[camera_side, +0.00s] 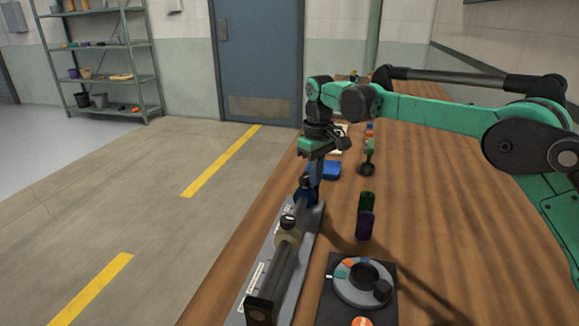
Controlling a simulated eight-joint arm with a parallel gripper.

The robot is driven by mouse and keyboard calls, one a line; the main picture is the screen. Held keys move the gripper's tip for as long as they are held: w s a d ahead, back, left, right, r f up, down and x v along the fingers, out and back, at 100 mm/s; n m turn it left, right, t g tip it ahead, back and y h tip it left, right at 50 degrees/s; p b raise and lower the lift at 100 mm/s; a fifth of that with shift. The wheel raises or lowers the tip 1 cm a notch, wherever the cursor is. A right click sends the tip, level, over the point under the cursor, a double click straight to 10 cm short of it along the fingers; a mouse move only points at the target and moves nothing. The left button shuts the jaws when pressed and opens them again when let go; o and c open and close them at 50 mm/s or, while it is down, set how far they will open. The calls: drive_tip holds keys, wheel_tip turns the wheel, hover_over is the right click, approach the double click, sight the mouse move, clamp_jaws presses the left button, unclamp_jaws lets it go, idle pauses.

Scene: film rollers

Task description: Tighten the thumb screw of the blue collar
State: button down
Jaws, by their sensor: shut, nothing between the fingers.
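The blue collar (304,196) sits around the dark roller (284,268) toward its far end, on the long grey base (271,241). A dark thumb screw (305,181) stands on top of the blue collar. Whether the fingers touch the screw or collar I cannot tell.
A green cylinder (367,202) and a purple one (365,226) stand right of the base. A dial (362,284) on a black plate is in front. A blue object (330,171) and a small stand (368,168) lie behind. The table's right side is clear.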

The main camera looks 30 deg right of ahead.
drive_tip(key=shift+s+a, duration=0.15)
drive_tip(key=shift+a, duration=0.25)
drive_tip(key=shift+s+a, duration=0.1)
drive_tip(key=shift+a, duration=0.4)
idle(0.4)
wheel_tip(320, 180, up, 6)
drive_tip(key=shift+s, duration=0.35)
idle(0.3)
